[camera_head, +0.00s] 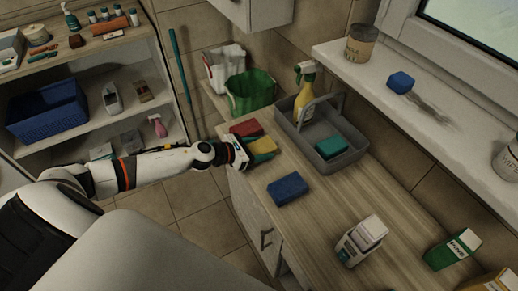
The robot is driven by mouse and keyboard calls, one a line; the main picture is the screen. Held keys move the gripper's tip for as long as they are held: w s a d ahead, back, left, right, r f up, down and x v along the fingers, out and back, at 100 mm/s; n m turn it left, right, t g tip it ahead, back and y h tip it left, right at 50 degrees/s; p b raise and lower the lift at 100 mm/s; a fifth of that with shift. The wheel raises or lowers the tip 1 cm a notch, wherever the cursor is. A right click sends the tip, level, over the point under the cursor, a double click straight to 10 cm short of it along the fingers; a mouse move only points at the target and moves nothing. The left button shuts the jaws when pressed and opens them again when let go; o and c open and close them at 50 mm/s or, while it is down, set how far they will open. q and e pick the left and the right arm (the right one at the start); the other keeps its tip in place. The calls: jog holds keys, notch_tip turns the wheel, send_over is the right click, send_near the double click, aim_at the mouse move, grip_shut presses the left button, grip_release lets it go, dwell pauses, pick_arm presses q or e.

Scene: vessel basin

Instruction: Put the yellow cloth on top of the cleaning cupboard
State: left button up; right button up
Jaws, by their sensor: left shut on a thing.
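I cannot tell which of the two is the cleaning cupboard. My right gripper is out of view.
A blue cloth (288,188) lies nearby on the wooden top. A grey caddy (338,160) holds a spray bottle (302,97) and a green sponge (331,147). A green bin (250,92) stands behind. A white-and-grey container (361,240) stands nearer. Open floor lies between the units.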

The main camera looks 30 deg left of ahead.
pick_arm(q)
jog(key=shift+f, duration=0.15)
jog(key=o, duration=0.9)
jog(key=shift+o, duration=0.2)
jog(key=shift+r, duration=0.3)
jog(key=shift+s+a, duration=0.15)
jog(key=shift+s, duration=0.1)
jog(key=b+v, duration=0.3)
jog(key=v, duration=0.8)
jog(key=shift+s+a, duration=0.15)
